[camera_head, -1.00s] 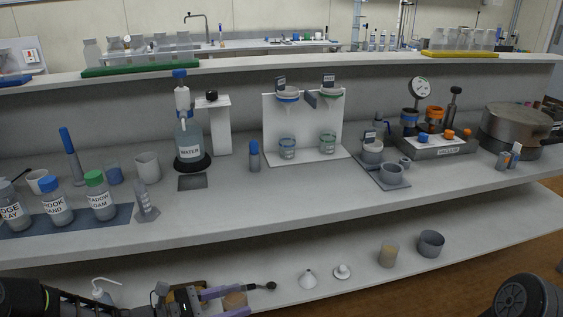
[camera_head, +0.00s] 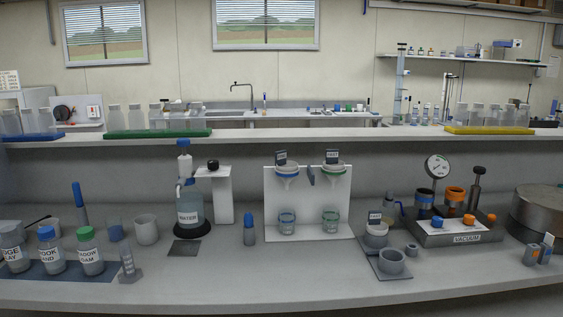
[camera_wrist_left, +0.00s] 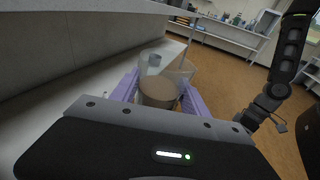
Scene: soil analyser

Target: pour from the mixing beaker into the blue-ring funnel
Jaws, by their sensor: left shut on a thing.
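The blue-ring funnel (camera_head: 286,171) sits in the left position of a white stand, above a clear blue-banded beaker (camera_head: 287,222). My left gripper (camera_wrist_left: 158,92) shows only in the left wrist view, outside the head view. Its purple fingers are closed on the mixing beaker (camera_wrist_left: 158,90), which has brown contents. Much of the beaker's lower part is hidden by the gripper body. A dark arm of mine shows at the right of the wrist view; its gripper (camera_wrist_left: 262,112) is too unclear to read.
A green-ring funnel (camera_head: 333,169) stands right of the blue one. The water bottle (camera_head: 189,209) is to the left, and the vacuum unit (camera_head: 463,232) to the right. The bench front (camera_head: 290,275) is clear.

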